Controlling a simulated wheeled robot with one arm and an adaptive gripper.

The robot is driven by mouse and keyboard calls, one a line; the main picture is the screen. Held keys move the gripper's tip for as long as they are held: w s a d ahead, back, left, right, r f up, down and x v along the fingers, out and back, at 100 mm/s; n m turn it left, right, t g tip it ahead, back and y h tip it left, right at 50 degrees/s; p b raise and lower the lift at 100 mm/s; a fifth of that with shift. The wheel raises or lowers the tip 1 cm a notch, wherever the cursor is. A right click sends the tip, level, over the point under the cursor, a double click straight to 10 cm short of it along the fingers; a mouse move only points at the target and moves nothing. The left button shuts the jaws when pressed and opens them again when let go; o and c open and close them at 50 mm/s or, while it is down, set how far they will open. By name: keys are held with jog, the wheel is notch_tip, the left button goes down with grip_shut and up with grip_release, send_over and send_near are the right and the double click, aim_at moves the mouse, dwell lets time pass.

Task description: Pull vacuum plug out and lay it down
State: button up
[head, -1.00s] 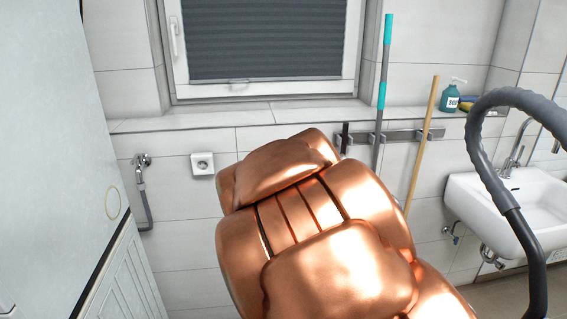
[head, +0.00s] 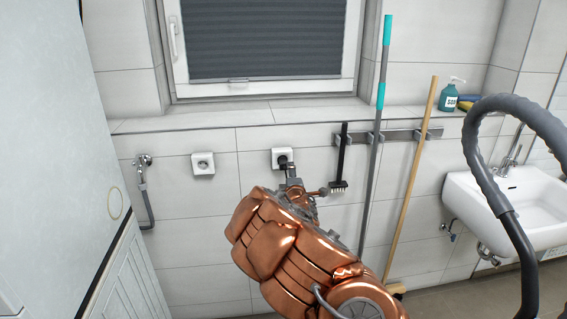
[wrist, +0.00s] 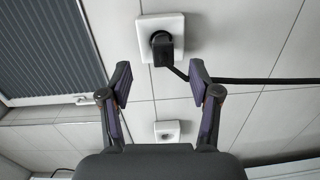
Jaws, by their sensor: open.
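The black vacuum plug (head: 283,164) sits in the white wall socket (head: 279,153) below the window ledge. In the wrist view the plug (wrist: 162,48) stands out of the socket (wrist: 148,22), and a black cable (wrist: 255,80) runs from it to the right. My gripper (head: 307,182) is near the wall, just below and right of the socket in the head view. In the wrist view my gripper (wrist: 160,68) is open and empty. Its fingers lie to the left and right, a little short of the plug, with visible gaps on both sides.
A second socket (head: 203,164) is empty, to the left. A rail (head: 400,137) to the right holds a brush (head: 340,175) and long poles. A sink (head: 520,205) and a grey hose (head: 480,150) are at the right. A white cabinet (head: 55,120) stands left.

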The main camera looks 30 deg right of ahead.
aim_at(285, 168)
jog(key=shift+w+a+f+n+t+y, duration=0.3)
jog(key=shift+w+a+n+t+y, duration=0.05)
jog(key=shift+w+n+t+y, duration=0.05)
jog(key=shift+x, duration=2.6)
jog(key=shift+w+d+f+b, duration=0.15)
jog(key=shift+w+f+b, duration=0.15)
jog(key=shift+b, duration=0.3)
jog(key=shift+w+d+b, duration=0.25)
jog(key=shift+w+b, duration=0.25)
jog(key=shift+b, duration=0.45)
jog(key=shift+w+d+b, duration=0.25)
jog(key=shift+w+b, duration=0.4)
jog(key=shift+b, duration=0.35)
jog(key=shift+w+d+r+b, duration=0.15)
jog(key=shift+w+r+b, duration=0.1)
jog(key=shift+b, duration=0.05)
